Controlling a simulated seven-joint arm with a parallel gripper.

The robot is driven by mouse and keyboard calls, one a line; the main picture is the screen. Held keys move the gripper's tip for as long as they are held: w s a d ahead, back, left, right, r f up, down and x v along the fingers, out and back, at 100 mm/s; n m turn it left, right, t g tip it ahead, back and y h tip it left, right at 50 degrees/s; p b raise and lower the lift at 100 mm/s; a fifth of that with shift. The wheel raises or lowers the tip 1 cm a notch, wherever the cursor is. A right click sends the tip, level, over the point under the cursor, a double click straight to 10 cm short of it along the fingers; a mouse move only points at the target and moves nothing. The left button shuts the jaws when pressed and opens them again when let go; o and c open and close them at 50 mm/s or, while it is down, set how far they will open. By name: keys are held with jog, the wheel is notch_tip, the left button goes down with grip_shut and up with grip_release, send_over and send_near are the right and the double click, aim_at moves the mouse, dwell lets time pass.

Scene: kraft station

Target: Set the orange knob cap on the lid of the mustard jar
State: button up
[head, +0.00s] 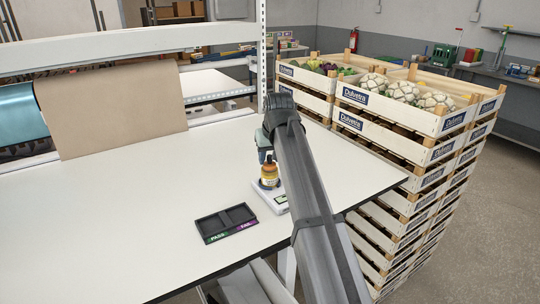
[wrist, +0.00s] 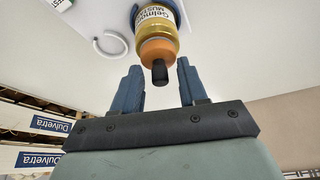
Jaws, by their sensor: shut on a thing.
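In the wrist view, the jar (wrist: 158,18) has a golden body and a white label. The orange knob cap (wrist: 157,49), with a black knob (wrist: 160,73), lines up with the jar's top end. My gripper (wrist: 162,66) is shut on the cap, its two blue-grey fingers on either side. In the head view, my gripper (head: 265,153) is directly over the jar. I cannot tell whether the cap touches the lid, which is hidden.
A black two-compartment tray (head: 226,222) marked PASS and FAIL lies left of the scale. Stacked wooden crates (head: 405,120) with cauliflowers stand beyond the table's right edge. A brown paper roll (head: 110,108) is at the back left. The left of the table (head: 110,215) is clear.

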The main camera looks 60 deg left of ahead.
jog(key=shift+f, duration=0.15)
dwell(0.7)
jog(key=o, duration=1.2)
jog(key=shift+r, duration=4.05)
